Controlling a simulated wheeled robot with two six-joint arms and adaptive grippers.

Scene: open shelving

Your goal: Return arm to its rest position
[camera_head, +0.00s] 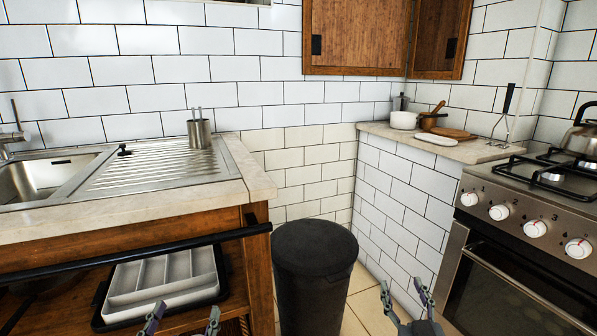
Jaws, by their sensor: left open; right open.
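My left gripper (182,320) shows at the bottom edge, in front of the wooden sink cabinet. Its two fingertips stand apart with nothing between them. My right gripper (404,297) is at the bottom, right of the dark bin and in front of the white tiled ledge. Its fingers are spread and empty. Only the ends of both grippers are in view, and most of both arms is out of the picture.
A dark round bin (315,275) stands between the sink cabinet (120,240) and the tiled ledge. A cutlery tray (163,282) lies on the open shelf under a black rail (130,258). The stove (525,240) is at the right. Tiled floor (358,310) shows beside the bin.

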